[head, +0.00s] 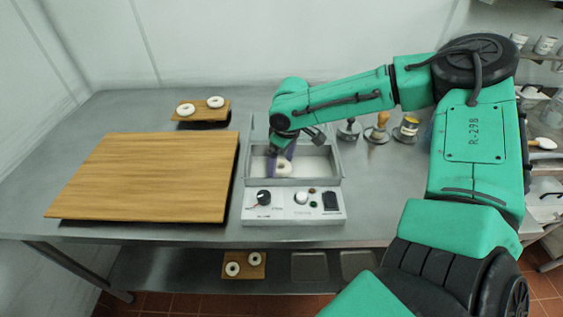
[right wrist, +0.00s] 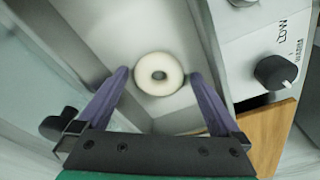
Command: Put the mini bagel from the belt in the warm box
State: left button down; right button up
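A pale mini bagel (head: 284,173) lies inside the open steel box (head: 315,182), whose front panel carries a dial. The right wrist view shows the bagel (right wrist: 158,90) flat in the box, with "LOW" and "WARM" lettering beside the dial on the panel (right wrist: 245,40). My right gripper (head: 280,157) reaches down into the box with its purple fingers. The fingers are spread (right wrist: 158,75), with the bagel between their tips in that view and a small gap on each side. I cannot tell the height of the tips over the bagel. My left gripper is out of view.
A large wooden board (head: 150,178) lies left of the box. A small board (head: 205,116) behind it holds two bagels. Another small board (head: 244,268) with two bagels sits on the lower shelf. Stamps and a tin (head: 406,128) stand behind right of the box.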

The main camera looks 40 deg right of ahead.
aim_at(286, 167)
notch_tip(286, 167, up, 12)
jog(key=s, duration=0.1)
jog(key=shift+s+d, duration=0.15)
jog(key=shift+d, duration=0.1)
dwell(0.5)
